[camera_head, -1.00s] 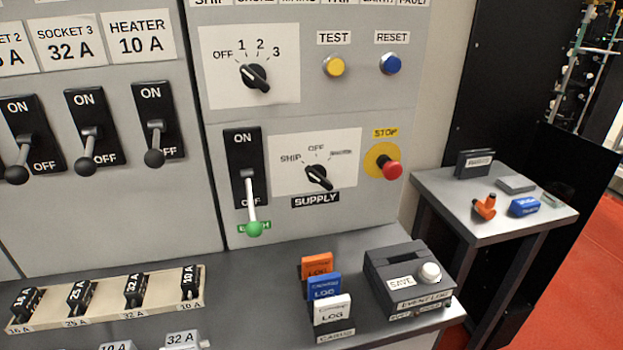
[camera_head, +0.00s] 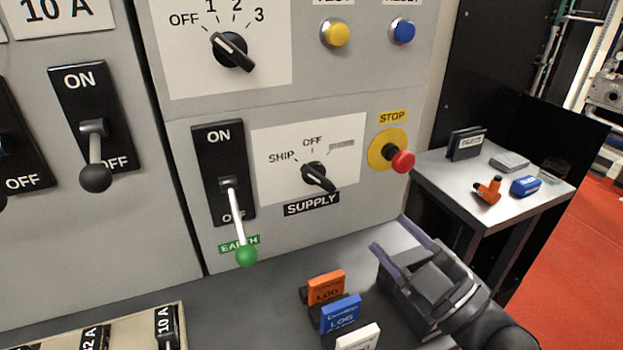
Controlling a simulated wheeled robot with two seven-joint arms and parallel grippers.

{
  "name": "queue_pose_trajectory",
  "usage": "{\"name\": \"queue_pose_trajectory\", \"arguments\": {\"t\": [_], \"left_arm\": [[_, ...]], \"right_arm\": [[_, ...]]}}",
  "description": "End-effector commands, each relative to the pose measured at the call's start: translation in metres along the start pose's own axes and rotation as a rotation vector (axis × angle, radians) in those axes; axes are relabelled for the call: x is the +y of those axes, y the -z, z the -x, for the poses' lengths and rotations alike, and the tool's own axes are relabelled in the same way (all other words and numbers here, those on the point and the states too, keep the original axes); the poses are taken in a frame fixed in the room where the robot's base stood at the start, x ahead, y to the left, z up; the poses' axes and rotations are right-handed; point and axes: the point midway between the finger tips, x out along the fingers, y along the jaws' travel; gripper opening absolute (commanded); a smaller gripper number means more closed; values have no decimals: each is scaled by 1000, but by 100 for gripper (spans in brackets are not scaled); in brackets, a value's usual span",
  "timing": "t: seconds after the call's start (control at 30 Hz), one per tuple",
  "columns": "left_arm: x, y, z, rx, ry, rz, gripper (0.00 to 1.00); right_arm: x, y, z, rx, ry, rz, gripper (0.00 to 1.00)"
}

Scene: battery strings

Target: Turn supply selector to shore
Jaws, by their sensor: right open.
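The supply selector (camera_head: 318,177) is a black knob on a white plate with SHIP at left, OFF at top and a blurred label at right. The knob's bar slants from upper left to lower right, its upper-left end towards SHIP. A SUPPLY label (camera_head: 312,204) sits below it. My right gripper (camera_head: 388,233) comes in from the lower right. Its purple fingers are apart and empty, below and right of the selector and not touching it. My left gripper is not in view.
The green-tipped earth lever (camera_head: 246,254) hangs left of the selector. The red STOP button (camera_head: 402,161) juts out at right. Orange (camera_head: 325,287), blue (camera_head: 340,313) and white (camera_head: 358,338) log cards stand on the bench. A side table (camera_head: 450,180) holds small items.

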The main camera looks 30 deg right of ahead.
Motion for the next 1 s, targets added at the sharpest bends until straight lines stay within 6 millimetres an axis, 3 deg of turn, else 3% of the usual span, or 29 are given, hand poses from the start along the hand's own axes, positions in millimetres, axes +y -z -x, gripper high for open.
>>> {"name": "queue_pose_trajectory", "arguments": {"t": [0.7,1.0], "left_arm": [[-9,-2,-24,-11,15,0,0],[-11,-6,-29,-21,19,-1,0]], "right_arm": [[-24,-23,-117,1,-1,0,57],[-24,-23,-160,-1,0,0,57]]}}
